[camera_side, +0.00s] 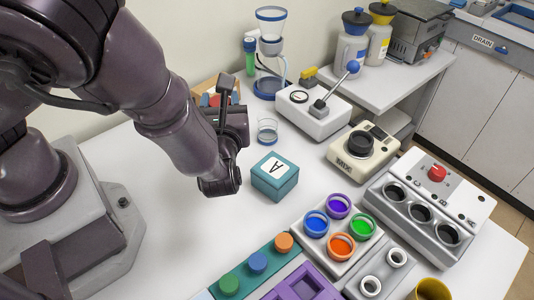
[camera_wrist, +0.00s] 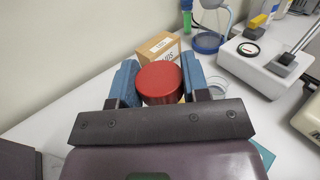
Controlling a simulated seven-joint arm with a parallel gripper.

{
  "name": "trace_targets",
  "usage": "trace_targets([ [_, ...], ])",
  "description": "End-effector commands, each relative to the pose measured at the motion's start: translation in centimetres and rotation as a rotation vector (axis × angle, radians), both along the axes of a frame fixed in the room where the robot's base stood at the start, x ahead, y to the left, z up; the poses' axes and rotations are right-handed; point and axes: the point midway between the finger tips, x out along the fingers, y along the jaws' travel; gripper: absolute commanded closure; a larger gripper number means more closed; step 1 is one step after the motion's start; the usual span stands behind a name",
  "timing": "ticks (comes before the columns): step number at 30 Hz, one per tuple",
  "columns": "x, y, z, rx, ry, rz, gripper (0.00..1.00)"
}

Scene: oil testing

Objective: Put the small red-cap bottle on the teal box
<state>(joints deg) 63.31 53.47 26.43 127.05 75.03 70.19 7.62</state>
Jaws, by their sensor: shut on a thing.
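My gripper (camera_wrist: 160,84) is shut on the small red-cap bottle (camera_wrist: 159,80), with a blue finger on each side of the red cap. The bottle's body is mostly hidden below the cap. In the side view my wrist and hand hide most of the gripper, and a bit of red shows behind them. The teal box (camera_side: 275,182), with a white label marked "A" on top, stands on the white table to the right of my wrist. Its top is bare, and the bottle is apart from it, farther back.
A cardboard box (camera_wrist: 158,46) stands just beyond the bottle. A clear glass cup (camera_side: 267,132) stands behind the teal box. A white device with a lever (camera_side: 315,115) and a cream dial device (camera_side: 361,150) are to the right. A tray of coloured cups (camera_side: 340,232) is in front.

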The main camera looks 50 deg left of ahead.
Motion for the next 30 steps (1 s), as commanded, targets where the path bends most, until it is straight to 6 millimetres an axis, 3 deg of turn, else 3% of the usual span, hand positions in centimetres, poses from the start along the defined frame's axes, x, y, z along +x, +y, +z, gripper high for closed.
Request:
trace_targets([
  [1,-1.1,-1.4,1.1,-0.01,-0.003,-0.01,0.87],
  [6,-4.4,-4.2,4.6,-0.008,-0.003,-0.033,0.87],
  [12,-7.1,-5.1,7.8,-0.003,-0.003,-0.033,0.87],
  [16,-7.7,-4.7,8.7,0.0,-0.001,-0.006,0.87],
  [20,-6.3,-5.1,8.3,0.002,-0.002,0.002,0.87],
  [30,1.4,-7.7,4.3,0.005,-0.001,0.001,0.87],
])
